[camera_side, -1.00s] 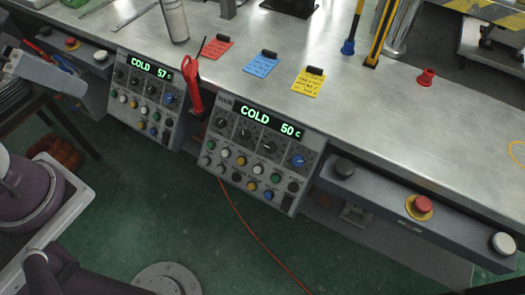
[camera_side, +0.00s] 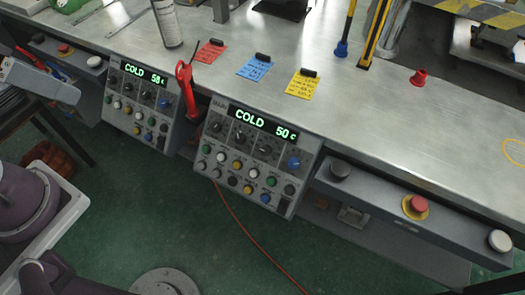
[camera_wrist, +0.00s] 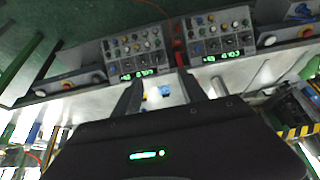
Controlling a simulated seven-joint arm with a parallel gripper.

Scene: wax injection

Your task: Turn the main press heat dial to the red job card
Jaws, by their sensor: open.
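The main press panel (camera_side: 213,127) hangs on the bench front in the side view, its green display (camera_side: 264,122) reading COLD 50 C. Below the display is a row of dials, black ones and a blue one (camera_side: 293,162); their labels are too small to read. The red job card (camera_side: 209,52) lies on the bench behind the panels, left of the blue card (camera_side: 254,68) and yellow card (camera_side: 301,84). My gripper (camera_wrist: 159,77) is open and empty in the wrist view. Its fingers point toward the bench front and panels, which appear upside down there.
A second panel (camera_side: 140,102) reading COLD 58 stands to the left, with a red-handled tool (camera_side: 185,88) between the panels. A red mushroom button (camera_side: 418,203) sits on the ledge at right.

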